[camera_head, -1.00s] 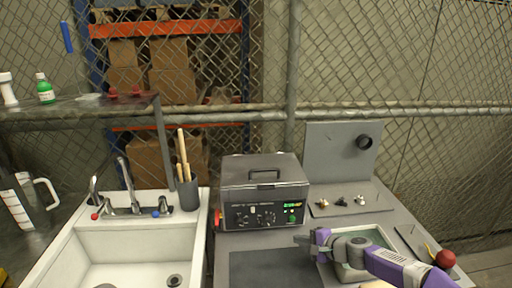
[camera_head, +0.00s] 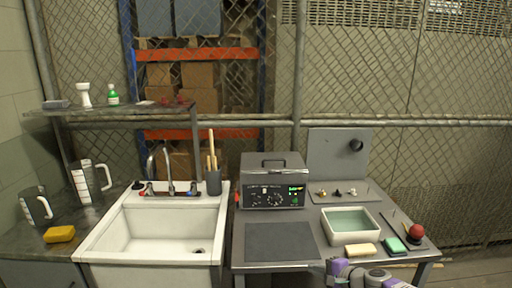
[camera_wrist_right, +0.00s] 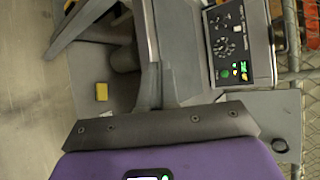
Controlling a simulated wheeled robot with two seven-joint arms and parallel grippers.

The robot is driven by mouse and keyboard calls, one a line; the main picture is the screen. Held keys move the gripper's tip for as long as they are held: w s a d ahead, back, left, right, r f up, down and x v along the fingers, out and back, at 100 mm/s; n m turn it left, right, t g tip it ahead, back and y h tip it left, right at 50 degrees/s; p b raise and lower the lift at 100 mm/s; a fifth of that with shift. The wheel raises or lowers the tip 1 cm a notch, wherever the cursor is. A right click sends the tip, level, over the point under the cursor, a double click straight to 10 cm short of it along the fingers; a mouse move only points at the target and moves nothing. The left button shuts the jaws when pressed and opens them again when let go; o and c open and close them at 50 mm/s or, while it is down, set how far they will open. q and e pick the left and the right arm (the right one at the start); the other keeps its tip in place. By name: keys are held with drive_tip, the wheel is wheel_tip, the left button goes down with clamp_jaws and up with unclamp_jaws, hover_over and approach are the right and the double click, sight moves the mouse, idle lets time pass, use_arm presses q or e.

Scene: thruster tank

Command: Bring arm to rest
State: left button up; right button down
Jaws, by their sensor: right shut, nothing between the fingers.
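My right gripper (camera_head: 335,268) shows at the bottom edge of the head view, with part of my purple and grey arm to its right. It is shut and empty, in front of the bench's near edge and apart from the white tub. In the right wrist view, the purple wrist housing and a dark grey bracket fill the bottom. My left arm and gripper are not in view.
The grey tank unit (camera_head: 275,182) stands on the bench behind a dark mat (camera_head: 281,241). A white tub (camera_head: 351,237) of liquid, a cream block (camera_head: 362,250), a green sponge (camera_head: 391,245) and a red ball (camera_head: 416,231) lie right. A white sink (camera_head: 155,217) is left.

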drive_tip(key=s+a+f+n+g+h, duration=0.1)
drive_tip(key=s+a+f+n+g, duration=0.2)
drive_tip(key=s+f, duration=0.5)
drive_tip(key=s+a+f+n+g+h, duration=0.15)
drive_tip(key=s+a+f, duration=0.35)
drive_tip(key=f, duration=0.6)
drive_tip(key=s+f+n+g+h, duration=0.1)
drive_tip(key=s+f, duration=0.4)
drive_tip(key=s, duration=0.6)
drive_tip(key=s+a+f+n+g+h+p, duration=0.1)
drive_tip(key=s+f+n+g, duration=0.2)
drive_tip(key=s, duration=0.9)
wheel_tip(320, 180, down, 2)
drive_tip(key=shift+a+f+n, duration=0.15)
drive_tip(key=shift+a+n, duration=0.1)
drive_tip(key=shift+n, duration=0.8)
